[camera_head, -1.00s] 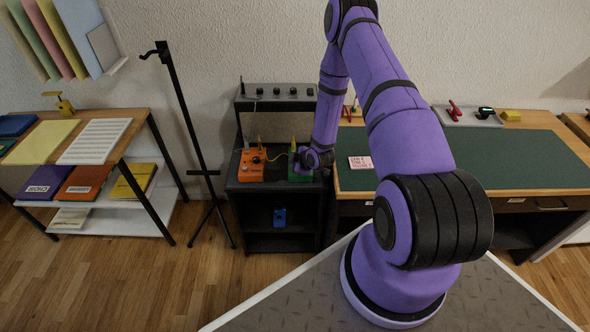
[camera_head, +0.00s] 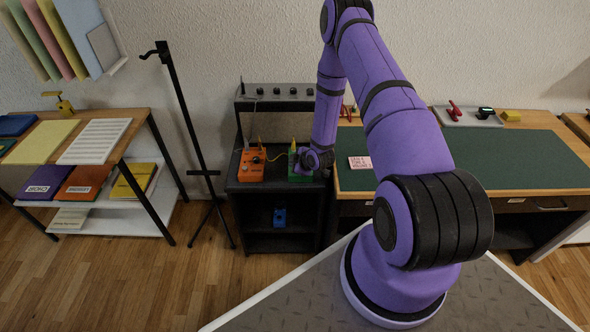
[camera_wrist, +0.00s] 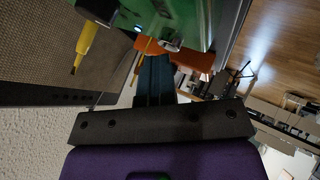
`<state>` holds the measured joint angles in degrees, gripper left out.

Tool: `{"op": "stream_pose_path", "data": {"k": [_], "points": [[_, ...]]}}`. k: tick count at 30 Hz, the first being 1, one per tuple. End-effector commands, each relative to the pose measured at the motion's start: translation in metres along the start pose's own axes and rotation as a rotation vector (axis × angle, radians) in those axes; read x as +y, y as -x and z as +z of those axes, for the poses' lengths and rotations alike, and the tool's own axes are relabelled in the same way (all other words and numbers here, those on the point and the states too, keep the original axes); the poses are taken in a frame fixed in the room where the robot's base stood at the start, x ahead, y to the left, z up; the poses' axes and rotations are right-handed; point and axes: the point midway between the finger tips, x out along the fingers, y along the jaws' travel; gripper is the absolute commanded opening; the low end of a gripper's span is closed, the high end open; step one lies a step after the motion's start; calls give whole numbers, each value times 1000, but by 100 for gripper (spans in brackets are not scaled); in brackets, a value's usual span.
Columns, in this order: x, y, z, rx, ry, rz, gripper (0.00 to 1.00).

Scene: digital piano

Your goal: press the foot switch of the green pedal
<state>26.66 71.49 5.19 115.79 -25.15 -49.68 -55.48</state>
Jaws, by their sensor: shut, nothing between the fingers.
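The green pedal (camera_head: 295,174) sits on the top of the black shelf unit, right of the orange pedal (camera_head: 252,166). My arm's end partly covers it in the head view. In the wrist view the green pedal (camera_wrist: 190,14) fills the top edge, with a yellow plug (camera_wrist: 88,40) at its left. A small metal part, perhaps the foot switch (camera_wrist: 170,42), shows at its lower edge, with a small bright light beside it. My gripper (camera_wrist: 154,64) is shut and empty, its fingertips close to that metal part. I cannot tell whether they touch.
An amplifier-like box (camera_head: 278,92) stands behind the pedals. A blue pedal (camera_head: 280,217) is on the lower shelf. A black stand (camera_head: 178,110) is to the left, and a green-topped desk (camera_head: 480,160) is close on the right.

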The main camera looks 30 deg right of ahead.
Motion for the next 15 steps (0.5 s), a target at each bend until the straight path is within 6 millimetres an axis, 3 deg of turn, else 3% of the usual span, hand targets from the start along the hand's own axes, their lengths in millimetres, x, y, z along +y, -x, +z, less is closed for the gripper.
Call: {"op": "stream_pose_path", "data": {"k": [8, 15], "points": [[1, 2, -1, 0, 0, 0, 0], [12, 15, -11, 1, 2, 2, 0]]}}
